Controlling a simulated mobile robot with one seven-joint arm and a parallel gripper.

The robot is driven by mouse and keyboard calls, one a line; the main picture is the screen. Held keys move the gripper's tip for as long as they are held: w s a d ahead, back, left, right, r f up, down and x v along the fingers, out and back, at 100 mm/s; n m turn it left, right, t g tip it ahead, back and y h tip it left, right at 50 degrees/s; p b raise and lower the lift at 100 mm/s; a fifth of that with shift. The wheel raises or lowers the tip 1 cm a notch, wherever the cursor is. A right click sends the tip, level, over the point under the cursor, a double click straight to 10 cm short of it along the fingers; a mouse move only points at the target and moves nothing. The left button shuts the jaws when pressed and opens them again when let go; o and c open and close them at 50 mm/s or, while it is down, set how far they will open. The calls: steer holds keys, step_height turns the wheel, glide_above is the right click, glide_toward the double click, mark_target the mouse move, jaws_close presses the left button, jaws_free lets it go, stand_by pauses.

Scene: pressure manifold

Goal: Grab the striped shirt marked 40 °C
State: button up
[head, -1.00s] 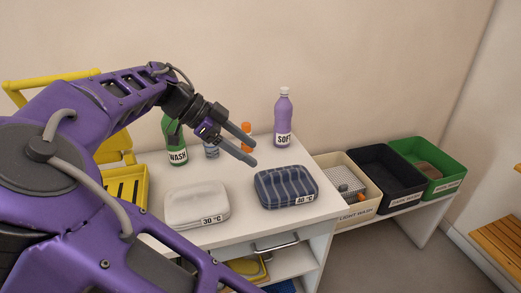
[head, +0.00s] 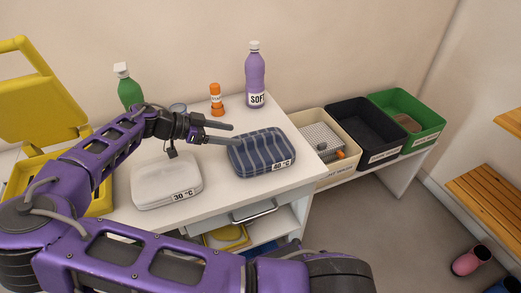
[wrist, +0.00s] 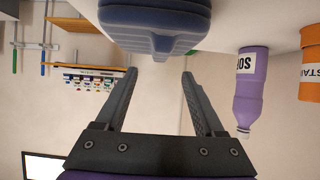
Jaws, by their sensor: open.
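The striped shirt (head: 262,151), folded, dark blue with lighter stripes and a "40 °C" label at its front right, lies on the white table. In the wrist view the blue folded shirt (wrist: 155,22) shows at the top, ahead of the fingers. My gripper (head: 234,133) is open and empty, with its fingers pointing right at the shirt's back left edge. In the wrist view my gripper (wrist: 158,82) has nothing between its fingers. I cannot tell whether a finger touches the shirt.
A white folded item marked 30 °C (head: 166,181) lies left of the shirt. A purple SOFT bottle (head: 255,78), an orange bottle (head: 216,100) and a green bottle (head: 129,90) stand behind. Cream (head: 316,116), black (head: 358,112) and green (head: 405,103) bins stand to the right.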

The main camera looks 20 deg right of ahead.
mark_target(254, 138)
steer(key=x, duration=0.8)
steer(key=shift+w+d+f, duration=0.1)
steer(key=shift+f, duration=0.1)
jaws_close()
